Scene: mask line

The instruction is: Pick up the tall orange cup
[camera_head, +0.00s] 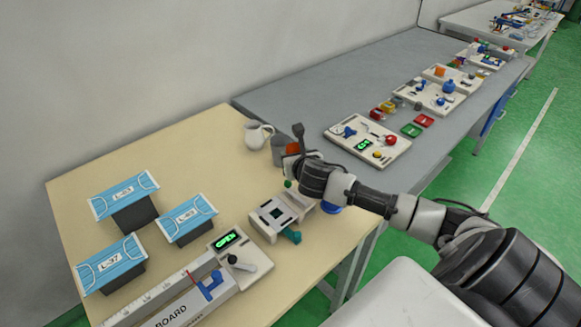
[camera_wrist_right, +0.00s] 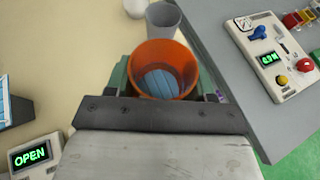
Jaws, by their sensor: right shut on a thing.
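The orange cup (camera_wrist_right: 166,52) is in the right wrist view, seen from above into its open mouth. Something blue with ridges (camera_wrist_right: 167,84) shows inside it. My right gripper (camera_wrist_right: 164,88) is shut on the cup, with a green finger on either side. In the head view the cup (camera_head: 292,148) is mostly hidden behind my right gripper (camera_head: 298,152), near the right edge of the beige table. I cannot tell whether the cup's base touches the table. My left gripper is not in view.
A grey cup (camera_head: 278,150) stands close beside the orange cup. A white jug (camera_head: 257,134) is behind it. A small white device (camera_head: 271,216) and an "OPEN" panel (camera_head: 232,254) are in front. Blue masks on dark stands (camera_head: 123,193) are at the left. A grey table (camera_head: 300,100) adjoins.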

